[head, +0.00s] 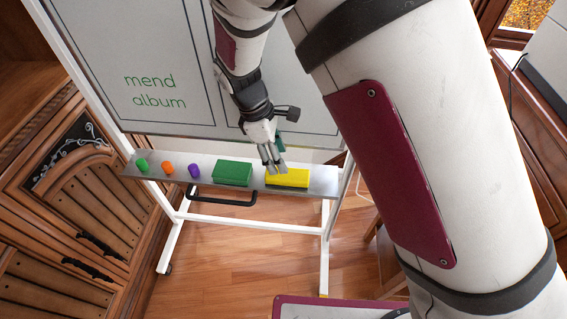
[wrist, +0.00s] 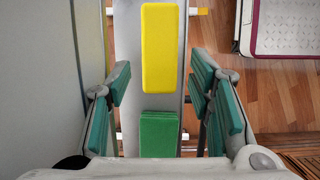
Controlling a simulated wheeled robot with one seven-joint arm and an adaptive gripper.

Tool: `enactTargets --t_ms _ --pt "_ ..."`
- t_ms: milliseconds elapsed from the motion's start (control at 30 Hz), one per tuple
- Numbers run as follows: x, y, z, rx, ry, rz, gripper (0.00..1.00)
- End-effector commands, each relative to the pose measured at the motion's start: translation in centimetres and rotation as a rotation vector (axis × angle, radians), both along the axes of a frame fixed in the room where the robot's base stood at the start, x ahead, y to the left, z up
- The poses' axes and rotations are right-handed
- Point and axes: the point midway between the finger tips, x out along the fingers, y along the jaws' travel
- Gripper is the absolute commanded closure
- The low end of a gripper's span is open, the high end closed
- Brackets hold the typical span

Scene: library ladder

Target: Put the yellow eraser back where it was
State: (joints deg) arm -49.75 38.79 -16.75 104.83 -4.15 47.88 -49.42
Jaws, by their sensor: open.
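The yellow eraser (head: 291,178) lies on the metal tray (head: 226,183) under the whiteboard, at the tray's right part in the head view. It also shows in the wrist view (wrist: 161,48), ahead of the fingers. My gripper (head: 273,169) is open and empty, above the tray at the yellow eraser's left end. In the wrist view the green-padded fingers (wrist: 158,88) are spread wide on either side of the tray. I cannot tell whether a finger touches the eraser. A green eraser (head: 232,173) lies on the tray just left of the yellow one.
Green (head: 142,165), orange (head: 167,168) and purple (head: 194,171) pieces stand at the tray's left end. The whiteboard (head: 160,60) rises behind the tray. Wooden cabinets (head: 80,200) stand at the left. Wooden floor (head: 240,250) shows below.

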Motion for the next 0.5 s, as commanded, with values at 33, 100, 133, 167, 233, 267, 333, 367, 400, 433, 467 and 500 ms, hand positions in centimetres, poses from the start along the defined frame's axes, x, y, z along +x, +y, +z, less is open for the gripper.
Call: enactTargets --t_ms 33,100,133,167,233,267,333,367,400,433,467,500 --pt "0.0 0.4 1.3 0.004 -0.003 0.001 0.52" --pt "0.0 0.7 2.4 0.002 -0.002 0.001 0.52" --pt "0.0 0.8 2.9 0.002 -0.002 0.001 0.52" --pt "0.0 1.0 3.3 0.002 -0.002 0.001 0.52" --pt "0.0 1.2 4.0 0.002 -0.001 0.000 0.52" --pt "0.0 1.3 4.3 0.001 0.000 0.000 0.52" --pt "0.0 1.4 4.7 0.001 0.000 0.000 0.52" --pt "0.0 1.5 4.8 0.001 0.000 0.000 0.52" --pt "0.0 1.5 4.9 0.000 0.000 0.000 0.52" --pt "0.0 1.5 5.0 0.000 0.000 0.000 0.52" --pt "0.0 1.5 5.0 0.000 0.000 0.000 0.52" --pt "0.0 1.5 5.1 0.000 0.000 0.000 0.52"
